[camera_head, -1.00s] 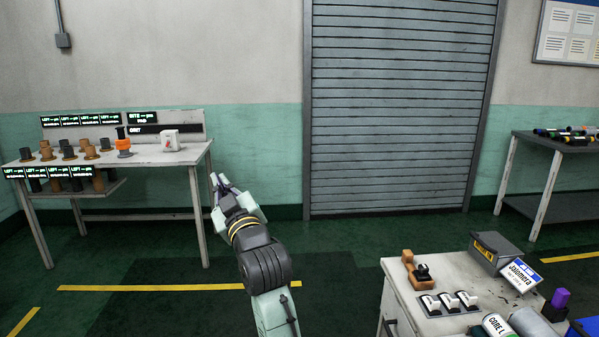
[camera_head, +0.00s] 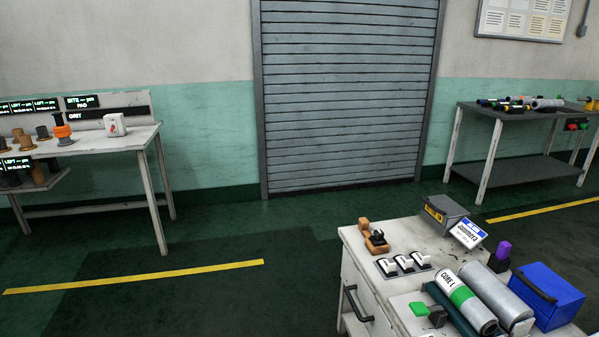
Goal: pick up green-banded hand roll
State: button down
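The green-banded hand roll (camera_head: 464,303) is a pale cylinder with a bright green band and dark lettering that looks like "CORE L". It lies tilted on the white cabinet (camera_head: 352,238) at the lower right, beside a plain grey roll (camera_head: 496,297). Part of its near end is close to the bottom of the frame. My gripper is out of the picture now, so its state does not show.
A green-handled item (camera_head: 428,312), white switches (camera_head: 404,263), a dark box (camera_head: 444,213), a sign (camera_head: 469,233), a purple-topped item (camera_head: 502,252) and a blue box (camera_head: 545,294) crowd the cabinet. Open floor lies left of it. A bench (camera_head: 110,139) stands left, a dark table (camera_head: 515,117) right.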

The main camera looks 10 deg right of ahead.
aim_at(479, 316)
jog(key=z, duration=1.2)
